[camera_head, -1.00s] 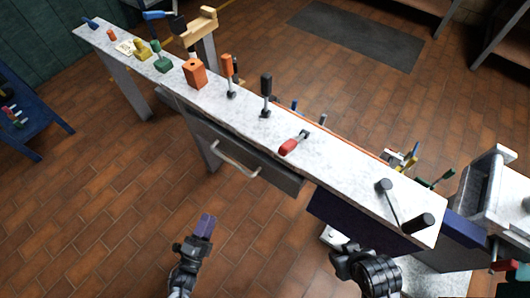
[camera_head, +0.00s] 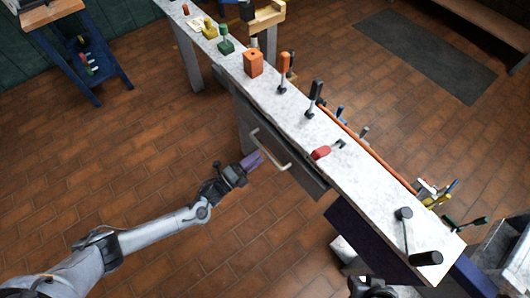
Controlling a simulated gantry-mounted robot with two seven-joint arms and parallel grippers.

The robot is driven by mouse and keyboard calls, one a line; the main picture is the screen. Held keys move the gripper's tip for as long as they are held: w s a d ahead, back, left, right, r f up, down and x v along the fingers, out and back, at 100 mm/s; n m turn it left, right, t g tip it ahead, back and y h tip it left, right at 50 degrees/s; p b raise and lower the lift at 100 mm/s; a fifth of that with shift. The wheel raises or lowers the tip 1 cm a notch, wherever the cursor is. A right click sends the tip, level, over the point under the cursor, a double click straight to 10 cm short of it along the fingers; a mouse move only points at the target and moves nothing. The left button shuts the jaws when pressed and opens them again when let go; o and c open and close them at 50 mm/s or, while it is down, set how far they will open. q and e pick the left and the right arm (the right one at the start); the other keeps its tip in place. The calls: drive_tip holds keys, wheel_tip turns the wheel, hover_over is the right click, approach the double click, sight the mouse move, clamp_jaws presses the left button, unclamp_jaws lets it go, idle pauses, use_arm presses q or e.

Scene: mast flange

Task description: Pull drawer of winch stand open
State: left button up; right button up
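The winch stand is a long bench with a pale speckled top (camera_head: 377,192). A dark grey drawer front (camera_head: 312,183) sits under its near edge and looks close to flush with it. A pale bar handle (camera_head: 271,152) stands out from the drawer front. My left gripper (camera_head: 251,161), with purple fingertips, is at the left part of the handle. I cannot tell whether it touches the handle or whether its fingers are apart. My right gripper (camera_head: 370,288) is cut off at the bottom edge, with its fingertips hidden.
On the bench top stand an orange block (camera_head: 253,63), upright handled tools (camera_head: 315,98), a red-handled clamp (camera_head: 321,152) and a black crank (camera_head: 404,214). A blue side table (camera_head: 87,62) stands at upper left. The tiled floor (camera_head: 150,165) before the drawer is clear.

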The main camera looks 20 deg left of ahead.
sight(265, 151)
use_arm(q)
drive_tip(key=shift+b+x, duration=0.65)
drive_tip(key=shift+x, duration=1.75)
clamp_jaws()
